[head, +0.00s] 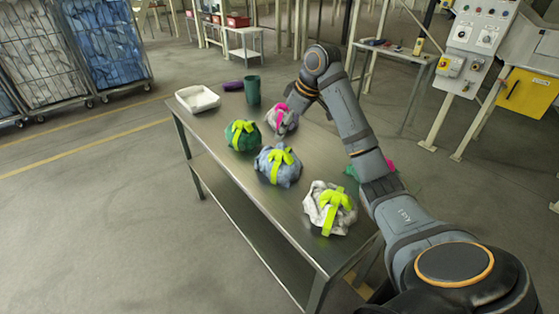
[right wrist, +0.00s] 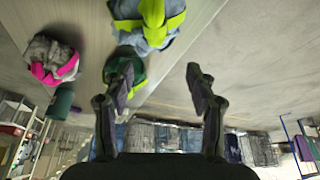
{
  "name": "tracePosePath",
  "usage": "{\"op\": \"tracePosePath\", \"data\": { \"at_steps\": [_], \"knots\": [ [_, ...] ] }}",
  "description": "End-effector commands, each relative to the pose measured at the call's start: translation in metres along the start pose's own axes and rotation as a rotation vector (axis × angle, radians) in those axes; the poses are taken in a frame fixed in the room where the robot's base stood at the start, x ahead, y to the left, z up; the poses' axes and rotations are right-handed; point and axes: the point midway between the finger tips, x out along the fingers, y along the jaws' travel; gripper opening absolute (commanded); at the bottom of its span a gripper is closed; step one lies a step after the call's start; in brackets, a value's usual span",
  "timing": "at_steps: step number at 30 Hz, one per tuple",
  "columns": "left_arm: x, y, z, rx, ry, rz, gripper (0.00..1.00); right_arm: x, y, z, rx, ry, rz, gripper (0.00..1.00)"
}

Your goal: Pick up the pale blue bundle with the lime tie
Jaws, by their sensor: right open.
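The pale blue bundle (head: 266,166) with a lime tie sits on the metal table, between a green bundle and a whitish bundle. It also shows at the top edge of the right wrist view (right wrist: 127,33), partly cut off, with its lime tie towards me. In the head view my right gripper (head: 279,120) is small and overlaps the grey bundle with a pink tie. My left gripper is not in view.
A green bundle (head: 240,135) with a lime tie, the grey bundle (right wrist: 45,52) with a pink tie and a whitish bundle (head: 320,194) with a lime tie stand nearby. A white tray (head: 198,99) and dark green bin (head: 252,91) are at the far end. My arm partly hides another bundle.

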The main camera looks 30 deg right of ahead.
Motion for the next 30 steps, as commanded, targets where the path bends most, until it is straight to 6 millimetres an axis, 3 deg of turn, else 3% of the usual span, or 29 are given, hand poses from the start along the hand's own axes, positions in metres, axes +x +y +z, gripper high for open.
{"op": "tracePosePath", "data": {
  "at_steps": [1, 3, 5, 8, 11, 15, 21, 27, 30],
  "knots": [
    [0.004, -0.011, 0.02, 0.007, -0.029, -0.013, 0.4, 0.012, -0.001, 0.002, 0.002, -0.003, -0.004, 0.57],
    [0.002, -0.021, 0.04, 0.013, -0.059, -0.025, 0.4, 0.024, -0.001, 0.002, 0.001, -0.004, -0.004, 0.57],
    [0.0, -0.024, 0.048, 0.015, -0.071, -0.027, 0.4, 0.033, -0.001, 0.001, 0.001, -0.004, -0.004, 0.57],
    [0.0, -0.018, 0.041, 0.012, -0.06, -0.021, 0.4, 0.042, 0.0, 0.002, 0.002, -0.003, -0.001, 0.57],
    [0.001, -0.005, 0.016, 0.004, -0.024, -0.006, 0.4, 0.045, 0.0, 0.002, 0.002, -0.004, -0.001, 0.57],
    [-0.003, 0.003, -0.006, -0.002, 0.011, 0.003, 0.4, 0.067, 0.0, 0.005, 0.001, -0.004, -0.004, 0.57],
    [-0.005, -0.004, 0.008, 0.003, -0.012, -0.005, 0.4, 0.092, 0.001, 0.005, 0.001, -0.002, -0.001, 0.57],
    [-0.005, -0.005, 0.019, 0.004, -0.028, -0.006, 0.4, 0.094, 0.001, 0.005, 0.001, -0.002, 0.0, 0.57],
    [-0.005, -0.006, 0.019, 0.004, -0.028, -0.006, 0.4, 0.094, 0.001, 0.005, 0.001, -0.002, 0.0, 0.46]
  ]
}}
